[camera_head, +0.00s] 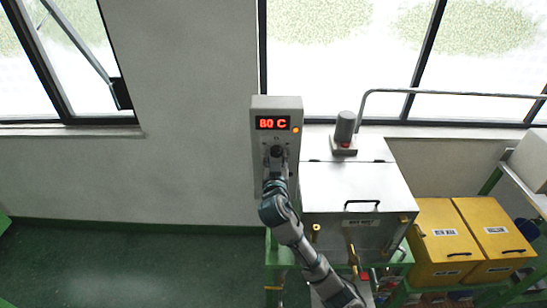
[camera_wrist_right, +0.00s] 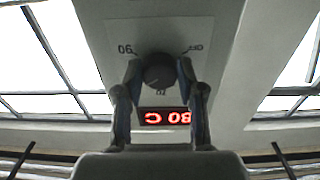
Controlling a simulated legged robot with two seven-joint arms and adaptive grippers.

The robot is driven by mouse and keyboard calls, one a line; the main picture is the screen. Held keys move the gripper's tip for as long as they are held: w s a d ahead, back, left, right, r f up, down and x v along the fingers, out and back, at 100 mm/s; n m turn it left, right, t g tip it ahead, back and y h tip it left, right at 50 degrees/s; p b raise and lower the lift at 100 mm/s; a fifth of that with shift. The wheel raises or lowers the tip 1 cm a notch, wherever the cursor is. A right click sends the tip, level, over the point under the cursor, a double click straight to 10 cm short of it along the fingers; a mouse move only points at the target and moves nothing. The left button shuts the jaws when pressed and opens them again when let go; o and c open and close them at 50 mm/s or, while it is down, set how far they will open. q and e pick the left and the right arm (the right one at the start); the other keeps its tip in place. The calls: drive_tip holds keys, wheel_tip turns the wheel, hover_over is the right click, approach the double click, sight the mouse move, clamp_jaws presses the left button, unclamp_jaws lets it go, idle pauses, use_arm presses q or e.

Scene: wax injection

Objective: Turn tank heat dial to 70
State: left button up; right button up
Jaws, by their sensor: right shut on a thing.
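The heat dial (camera_head: 277,151) is a dark round knob on the front of a grey control box (camera_head: 258,140) mounted by the wall. A red display (camera_head: 272,123) above the dial reads 80 C. In the right wrist view the dial (camera_wrist_right: 159,72) sits between both fingers of my right gripper (camera_wrist_right: 159,75), which is shut on it. That view is upside down, with the display (camera_wrist_right: 164,117) below the dial. A printed scale shows around the dial, with a 90 mark legible. The metal tank (camera_head: 355,190) stands right of the control box. My left gripper is out of view.
A grey cylinder (camera_head: 345,127) stands on top of the tank, by a bent pipe (camera_head: 362,95). Yellow bins (camera_head: 445,245) stand to the right. Windows are behind. The green floor (camera_head: 120,265) at left is clear.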

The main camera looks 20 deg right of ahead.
drive_tip(key=shift+d+n+p, duration=0.15)
drive_tip(key=shift+n+p, duration=0.2)
drive_tip(key=shift+n, duration=0.15)
drive_tip(key=shift+r, duration=0.1)
drive_tip(key=shift+a+r+n+p, duration=0.1)
drive_tip(key=shift+a+n+p, duration=0.1)
drive_tip(key=shift+n+p, duration=0.7)
drive_tip(key=shift+n, duration=0.5)
drive_tip(key=shift+d+n+p, duration=0.15)
drive_tip(key=shift+n+p, duration=0.65)
drive_tip(key=shift+n, duration=0.2)
drive_tip(key=n, duration=0.2)
drive_tip(key=shift+n, duration=0.3)
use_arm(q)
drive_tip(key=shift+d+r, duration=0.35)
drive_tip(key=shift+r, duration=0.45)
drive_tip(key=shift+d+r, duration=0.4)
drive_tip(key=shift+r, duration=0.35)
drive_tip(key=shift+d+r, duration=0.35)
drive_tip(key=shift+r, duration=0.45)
use_arm(e)
drive_tip(key=shift+n, duration=1.8)
